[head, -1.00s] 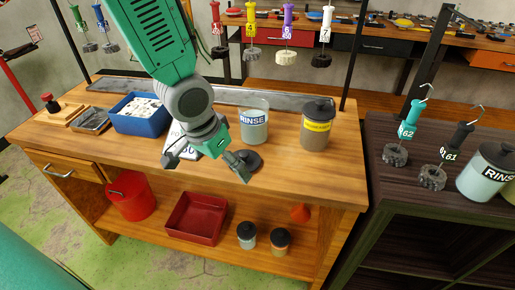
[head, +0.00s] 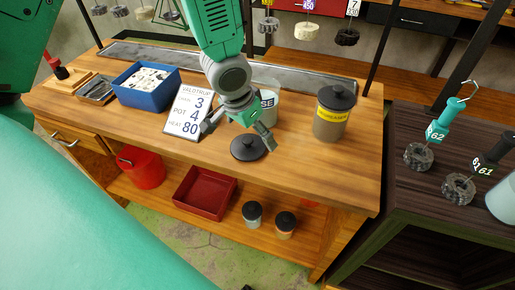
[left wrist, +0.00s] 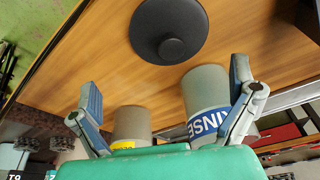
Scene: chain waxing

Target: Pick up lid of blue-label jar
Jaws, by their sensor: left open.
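The black round lid (head: 249,148) with a raised knob lies on the wooden workbench in front of the blue-label RINSE jar (head: 270,106). The jar stands open, partly hidden behind my gripper. My left gripper (head: 238,131) is open and empty above the bench, with its fingers spread just behind and over the lid. In the left wrist view the lid (left wrist: 168,30) lies at the top, beyond the open fingers of the gripper (left wrist: 164,82). The RINSE jar (left wrist: 205,95) shows beside the right finger there. My right gripper is out of view.
A yellow-label jar (head: 331,116) with its black lid on stands to the right. A number sign (head: 187,112) and a blue bin (head: 147,88) stand to the left. The bench is clear right of the lid, up to its front edge.

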